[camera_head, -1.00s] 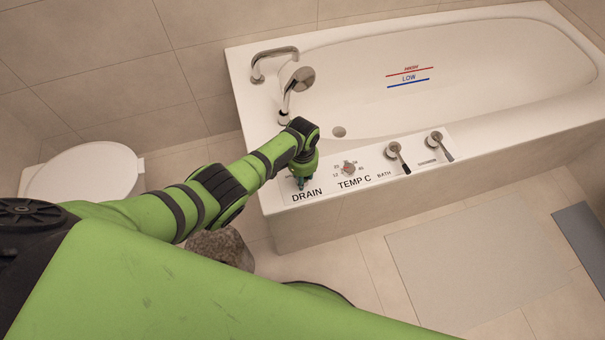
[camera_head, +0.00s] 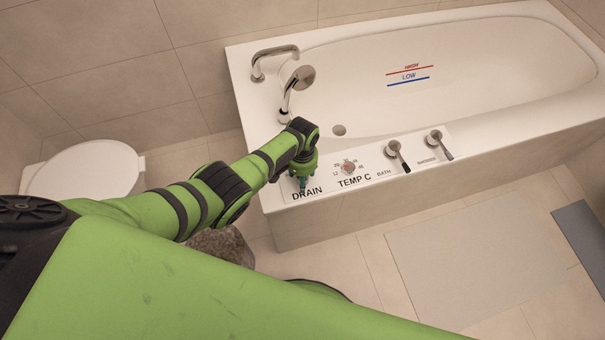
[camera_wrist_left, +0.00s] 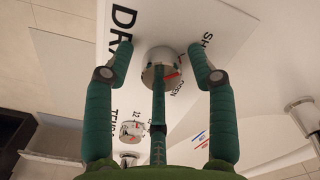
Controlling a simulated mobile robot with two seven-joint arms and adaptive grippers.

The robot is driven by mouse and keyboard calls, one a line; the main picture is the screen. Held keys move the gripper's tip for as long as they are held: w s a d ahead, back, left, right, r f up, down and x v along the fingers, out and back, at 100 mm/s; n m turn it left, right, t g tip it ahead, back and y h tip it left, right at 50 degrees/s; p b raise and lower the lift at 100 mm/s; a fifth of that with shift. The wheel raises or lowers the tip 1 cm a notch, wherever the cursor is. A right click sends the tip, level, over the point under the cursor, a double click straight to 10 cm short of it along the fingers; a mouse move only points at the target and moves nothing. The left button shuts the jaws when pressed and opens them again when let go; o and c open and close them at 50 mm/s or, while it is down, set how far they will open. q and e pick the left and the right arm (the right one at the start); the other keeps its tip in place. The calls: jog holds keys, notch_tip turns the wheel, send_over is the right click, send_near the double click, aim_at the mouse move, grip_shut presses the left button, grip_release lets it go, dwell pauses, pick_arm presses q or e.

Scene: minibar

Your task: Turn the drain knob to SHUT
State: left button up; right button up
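The drain knob (camera_wrist_left: 155,78) is a round, shiny metal knob with a red mark on its right side in the left wrist view. The mark lies close to the OPEN label (camera_wrist_left: 177,88); the SHUT label (camera_wrist_left: 207,40) is farther up and right. My left gripper (camera_wrist_left: 160,52) has its green fingers spread around the knob, with visible gaps at both sides. Its middle finger overlaps the knob's front, and I cannot tell whether it touches. In the head view the left gripper (camera_head: 303,182) points down above the DRAIN label (camera_head: 307,194) and hides the knob. My right gripper is not in view.
The temperature knob (camera_head: 348,168) sits close to the right of the gripper. The bath lever (camera_head: 398,155) and another lever (camera_head: 438,143) are farther along the tub rim. The hand shower (camera_head: 298,82) and spout (camera_head: 274,55) stand behind. A toilet (camera_head: 90,172) is at left.

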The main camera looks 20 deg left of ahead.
pick_arm(q)
jog(key=shift+w+r, duration=0.1)
jog(key=shift+r, duration=0.05)
jog(key=shift+w+r, duration=0.1)
jog(key=shift+r, duration=0.4)
notch_tip(320, 180, up, 11)
dwell(0.7)
